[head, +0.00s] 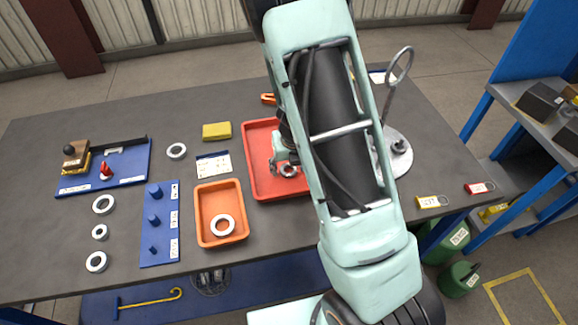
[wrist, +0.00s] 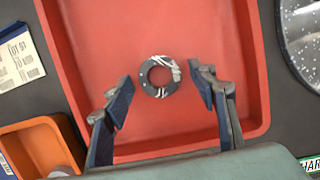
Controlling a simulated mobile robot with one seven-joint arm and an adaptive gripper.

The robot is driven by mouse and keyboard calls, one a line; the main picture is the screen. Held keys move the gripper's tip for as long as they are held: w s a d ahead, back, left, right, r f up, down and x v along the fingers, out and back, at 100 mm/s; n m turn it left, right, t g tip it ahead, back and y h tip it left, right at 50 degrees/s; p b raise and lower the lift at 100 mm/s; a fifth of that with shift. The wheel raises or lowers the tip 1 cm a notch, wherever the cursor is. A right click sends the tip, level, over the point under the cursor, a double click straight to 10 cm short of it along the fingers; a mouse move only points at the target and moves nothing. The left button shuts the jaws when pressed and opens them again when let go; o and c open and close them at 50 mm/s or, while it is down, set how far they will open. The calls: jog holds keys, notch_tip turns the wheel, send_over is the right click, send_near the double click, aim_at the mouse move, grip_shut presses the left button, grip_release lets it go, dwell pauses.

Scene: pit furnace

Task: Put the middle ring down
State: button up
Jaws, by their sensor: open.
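A grey metal ring (wrist: 160,76) lies flat on the floor of the red tray (wrist: 85,30), between my fingertips in the wrist view. In the head view the ring (head: 288,171) shows partly behind my gripper (head: 283,160). My gripper (wrist: 161,88) is open, with a visible gap between each finger and the ring. Another ring (head: 222,225) lies in the orange tray (head: 241,233). Several more rings lie loose on the table, such as one left of the blue peg board (head: 99,232). I cannot tell by size which is the middle ring.
The blue board (head: 160,247) carries three pegs of different sizes. A yellow block (head: 216,131) and a label card (head: 214,166) lie left of the red tray. A round metal stand (head: 399,147) is right of my arm. Tagged padlocks (head: 432,202) lie near the right edge.

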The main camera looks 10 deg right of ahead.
jog(key=p+v, duration=0.5)
jog(key=v, duration=0.7)
jog(key=shift+r+p, duration=0.2)
jog(key=shift+p, duration=0.1)
